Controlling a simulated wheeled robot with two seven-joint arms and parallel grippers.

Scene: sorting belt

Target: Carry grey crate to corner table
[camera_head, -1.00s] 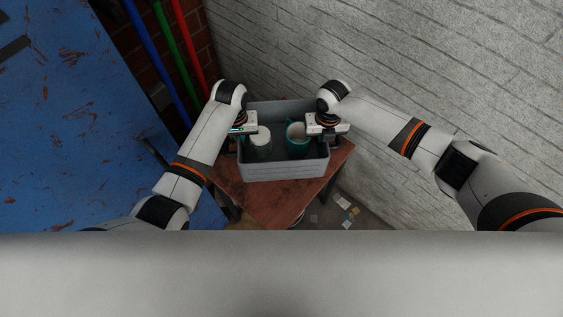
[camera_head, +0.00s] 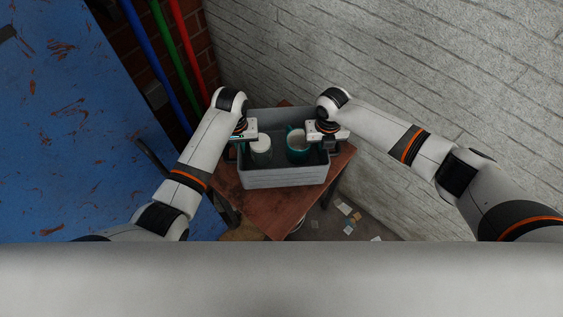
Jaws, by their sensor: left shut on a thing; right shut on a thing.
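The grey crate (camera_head: 285,177) is upright over the corner table (camera_head: 285,210), a small brown wooden table in the corner of the walls. Whether the crate touches the tabletop cannot be told from above. Inside it stand a white-topped cup (camera_head: 261,146) at the left and a teal mug (camera_head: 296,146) at the right. My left gripper (camera_head: 243,136) is shut on the crate's left side. My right gripper (camera_head: 327,138) is shut on its right side. The fingertips are partly hidden by the gripper bodies.
A blue, rust-marked surface (camera_head: 70,120) fills the left. Blue, green and red pipes (camera_head: 172,45) run up the brick wall behind. A pale block wall (camera_head: 420,70) closes off the right. Scraps (camera_head: 347,210) lie on the floor right of the table.

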